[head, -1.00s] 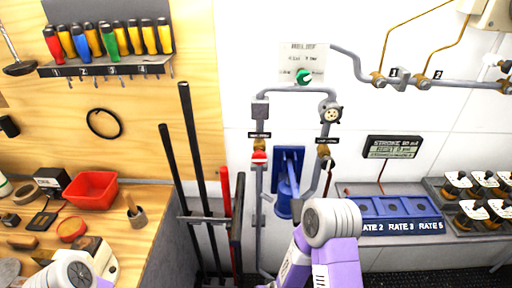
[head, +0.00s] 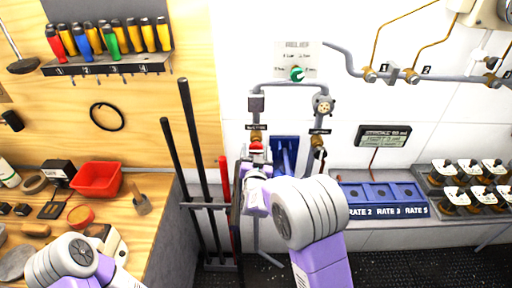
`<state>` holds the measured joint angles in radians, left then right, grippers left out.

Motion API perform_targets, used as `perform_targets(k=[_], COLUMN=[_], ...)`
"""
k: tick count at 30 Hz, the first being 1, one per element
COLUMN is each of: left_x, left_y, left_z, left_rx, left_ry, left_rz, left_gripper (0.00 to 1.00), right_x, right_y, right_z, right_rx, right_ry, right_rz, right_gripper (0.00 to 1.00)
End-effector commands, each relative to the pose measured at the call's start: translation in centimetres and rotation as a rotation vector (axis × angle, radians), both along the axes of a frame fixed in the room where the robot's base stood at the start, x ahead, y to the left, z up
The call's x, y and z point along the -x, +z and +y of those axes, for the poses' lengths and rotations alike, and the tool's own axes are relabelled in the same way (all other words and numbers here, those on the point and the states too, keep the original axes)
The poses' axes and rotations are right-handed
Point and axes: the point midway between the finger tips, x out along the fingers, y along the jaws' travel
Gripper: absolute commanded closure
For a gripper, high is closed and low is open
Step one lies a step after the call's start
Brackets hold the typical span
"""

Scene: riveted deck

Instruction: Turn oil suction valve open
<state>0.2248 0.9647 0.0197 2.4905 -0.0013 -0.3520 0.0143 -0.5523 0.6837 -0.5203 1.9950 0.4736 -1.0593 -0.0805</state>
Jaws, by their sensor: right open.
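Two upright pipes on the white wall carry small brass valves with black labels too small to read, so I cannot tell by name which is the oil suction valve. The left valve (head: 257,147) has a red handle; the right valve (head: 318,141) has a dark handle. My right gripper (head: 249,160) is open, in front of the left pipe just below the red handle. I cannot tell whether it touches the handle.
A green knob (head: 297,74) sits on a white panel above. A blue pump part (head: 286,153) stands between the pipes. Black bars (head: 197,150) lean at left beside the wooden bench with a red bin (head: 97,180). A blue rate block (head: 383,194) is at right.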

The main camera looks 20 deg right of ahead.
Motion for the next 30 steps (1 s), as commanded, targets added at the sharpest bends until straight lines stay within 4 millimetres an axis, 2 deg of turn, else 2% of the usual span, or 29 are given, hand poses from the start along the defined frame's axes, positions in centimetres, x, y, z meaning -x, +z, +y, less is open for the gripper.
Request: perform_targets(k=[6,16,27,30], left_x=[0.0,0.0,0.0,0.0], left_y=[0.1,0.1,0.1,0.1], left_z=[0.0,0.0,0.0,0.0], left_rx=[0.000,0.000,0.000,0.000], left_ry=[0.000,0.000,0.000,0.000], left_rz=[0.000,0.000,0.000,0.000], left_gripper=[0.57,0.57,0.57,0.57], right_x=[-1.9,-2.2,-2.2,-2.2], right_y=[-0.1,-0.1,-0.1,-0.1], right_z=[-0.6,-0.6,-0.6,-0.6], right_rx=[0.001,-0.001,-0.001,0.001], right_ry=[0.000,0.002,0.002,0.002], right_rz=[0.001,0.003,0.003,0.003], right_gripper=[0.24,0.24,0.80,0.80])
